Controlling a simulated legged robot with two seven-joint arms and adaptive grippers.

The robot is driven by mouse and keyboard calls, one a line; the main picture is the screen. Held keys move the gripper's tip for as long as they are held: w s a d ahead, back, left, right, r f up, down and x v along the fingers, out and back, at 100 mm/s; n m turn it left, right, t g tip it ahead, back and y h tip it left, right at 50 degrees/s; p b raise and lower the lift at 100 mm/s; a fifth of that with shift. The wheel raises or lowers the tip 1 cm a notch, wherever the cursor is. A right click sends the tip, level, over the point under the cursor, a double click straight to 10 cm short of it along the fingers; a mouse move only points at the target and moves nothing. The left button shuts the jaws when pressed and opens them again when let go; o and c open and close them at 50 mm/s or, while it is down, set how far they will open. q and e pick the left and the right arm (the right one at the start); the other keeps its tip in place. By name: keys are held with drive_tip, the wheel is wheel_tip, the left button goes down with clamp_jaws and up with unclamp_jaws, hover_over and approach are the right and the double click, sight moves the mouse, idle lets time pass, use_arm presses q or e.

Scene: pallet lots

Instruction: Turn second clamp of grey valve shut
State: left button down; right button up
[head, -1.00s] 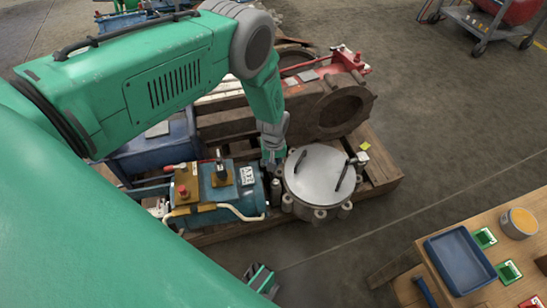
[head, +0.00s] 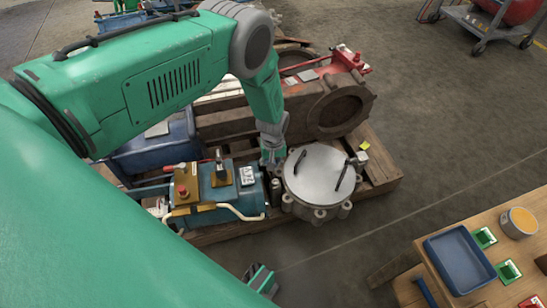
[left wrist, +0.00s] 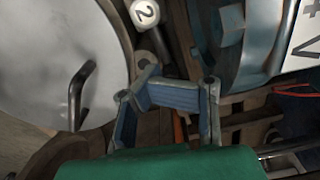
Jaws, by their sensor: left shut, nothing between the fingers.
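The grey valve (head: 318,176) has a round pale lid with dark bent handles and stands on the pallet. In the left wrist view its lid (left wrist: 60,60) fills the left side, with one dark handle. A white knob marked 2 (left wrist: 145,12) on a dark stem sits just beside the lid's rim; I take it for the second clamp. My left gripper (head: 272,160) is at the valve's left rim, shut and empty; its blue-padded fingers (left wrist: 172,95) are close below the knob. I cannot tell if they touch the stem. My right gripper (head: 260,279) shows only partly at the bottom edge.
A blue motor unit (head: 220,190) stands close left of the valve. A rusty brown housing (head: 340,110) stands behind it. The wooden pallet (head: 380,170) lies under them. A wooden table with a blue tray (head: 460,262) is at lower right. Floor between is clear.

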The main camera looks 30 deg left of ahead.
use_arm(q)
drive_tip(key=shift+a, duration=0.35)
drive_tip(key=c, duration=1.8)
unclamp_jaws()
drive_tip(key=shift+d, duration=0.1)
drive_tip(key=shift+s, duration=0.1)
wheel_tip(320, 180, up, 16)
drive_tip(key=p, duration=1.2)
